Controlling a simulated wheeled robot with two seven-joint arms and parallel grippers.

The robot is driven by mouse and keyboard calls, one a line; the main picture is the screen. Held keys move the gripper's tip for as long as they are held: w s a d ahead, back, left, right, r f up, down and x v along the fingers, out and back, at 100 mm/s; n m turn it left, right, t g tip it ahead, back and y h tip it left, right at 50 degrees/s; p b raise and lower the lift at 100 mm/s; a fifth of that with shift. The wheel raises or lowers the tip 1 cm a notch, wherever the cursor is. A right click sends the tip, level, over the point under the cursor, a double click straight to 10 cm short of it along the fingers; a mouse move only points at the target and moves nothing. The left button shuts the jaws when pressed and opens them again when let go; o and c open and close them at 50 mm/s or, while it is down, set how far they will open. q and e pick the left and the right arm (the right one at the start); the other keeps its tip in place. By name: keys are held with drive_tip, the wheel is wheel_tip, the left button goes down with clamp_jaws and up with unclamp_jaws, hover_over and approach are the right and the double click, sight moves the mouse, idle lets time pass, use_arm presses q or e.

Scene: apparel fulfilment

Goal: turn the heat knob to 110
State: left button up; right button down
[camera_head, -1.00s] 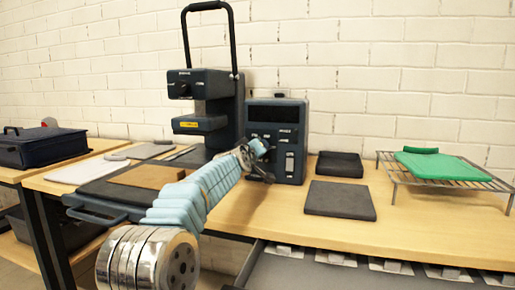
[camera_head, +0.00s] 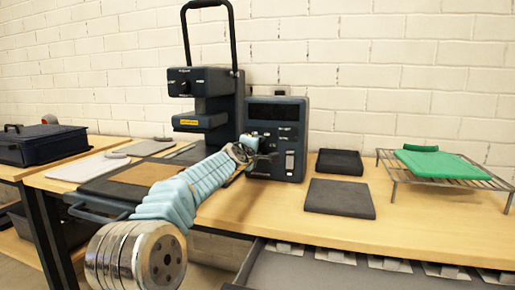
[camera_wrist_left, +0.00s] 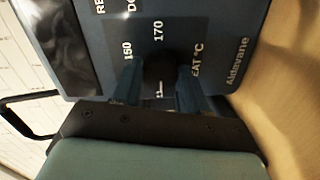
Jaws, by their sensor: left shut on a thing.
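The dark blue-grey control box (camera_head: 278,105) stands on the table beside the press. My left gripper (camera_head: 264,150) is at the lower left of its front face and covers the knob in the head view. In the left wrist view my left gripper (camera_wrist_left: 160,88) has one finger on each side of the dark round heat knob (camera_wrist_left: 158,68) and is shut on it. Printed marks 150 and 170 and the words "HEAT °C" show around the knob. The knob's pointer and its exact setting cannot be made out. My right gripper is not in view.
A heat press (camera_head: 212,85) with a tall handle stands left of the box. Dark pads (camera_head: 340,198) and a wire rack (camera_head: 445,172) with green cloth (camera_head: 430,160) lie to the right. An open drawer (camera_head: 350,272) is below the table's front edge.

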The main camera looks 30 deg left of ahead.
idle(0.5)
use_arm(q)
drive_tip(key=o, duration=1.1)
drive_tip(key=shift+c, duration=0.2)
drive_tip(key=f+p+v, duration=0.1)
drive_tip(key=p+v, duration=0.2)
drive_tip(key=v, duration=1)
drive_tip(key=shift+s+r, duration=0.4)
drive_tip(key=shift+d, duration=0.1)
